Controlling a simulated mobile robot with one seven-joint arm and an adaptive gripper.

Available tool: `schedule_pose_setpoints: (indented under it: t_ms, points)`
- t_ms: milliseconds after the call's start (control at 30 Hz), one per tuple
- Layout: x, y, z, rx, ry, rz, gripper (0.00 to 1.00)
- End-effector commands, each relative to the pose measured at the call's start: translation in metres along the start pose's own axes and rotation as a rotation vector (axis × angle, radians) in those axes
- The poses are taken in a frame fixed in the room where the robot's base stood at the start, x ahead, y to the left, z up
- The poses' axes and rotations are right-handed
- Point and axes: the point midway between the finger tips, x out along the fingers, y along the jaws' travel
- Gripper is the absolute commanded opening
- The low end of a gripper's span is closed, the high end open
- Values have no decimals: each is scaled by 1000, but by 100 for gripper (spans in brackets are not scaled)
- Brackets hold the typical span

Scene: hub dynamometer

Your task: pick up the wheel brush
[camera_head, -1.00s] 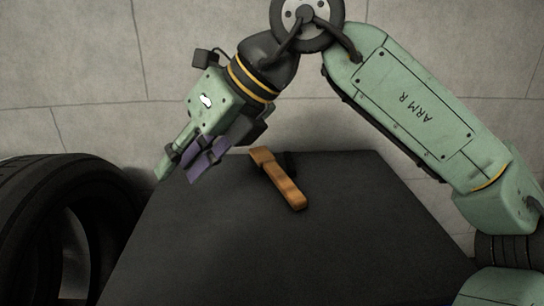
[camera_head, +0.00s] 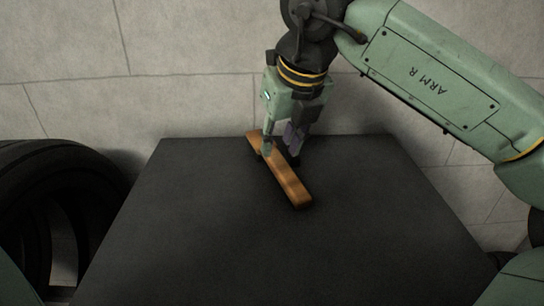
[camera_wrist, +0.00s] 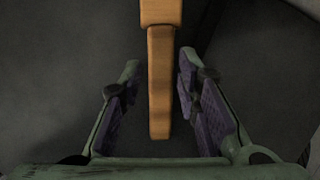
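The wheel brush (camera_head: 287,184) is a wooden piece with a long handle and lies on the dark table toward its far side. In the wrist view the brush (camera_wrist: 160,85) runs from the top edge down between my fingers, its wider part at the top. My gripper (camera_head: 279,150) points down over the far half of the brush. In the wrist view my gripper (camera_wrist: 158,80) is open, one finger on each side of the handle, with a gap on both sides. How far the fingertips are above the tabletop is hard to tell.
The dark table (camera_head: 200,220) is otherwise bare, with free room in front and to both sides. A black tyre (camera_head: 60,200) stands at the left of the table. A pale panelled wall (camera_head: 190,70) rises behind.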

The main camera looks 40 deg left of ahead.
Motion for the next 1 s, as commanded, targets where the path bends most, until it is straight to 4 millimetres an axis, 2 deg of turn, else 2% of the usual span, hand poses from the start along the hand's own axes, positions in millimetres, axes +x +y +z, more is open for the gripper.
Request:
schedule_pose_setpoints:
  t_ms: [233, 533, 1000]
  points:
    - [35, -1, 1, -1, 1, 3, 30]
    - [41, -1, 1, -1, 1, 1, 30]
    - [41, -1, 1, -1, 0, 1, 0]
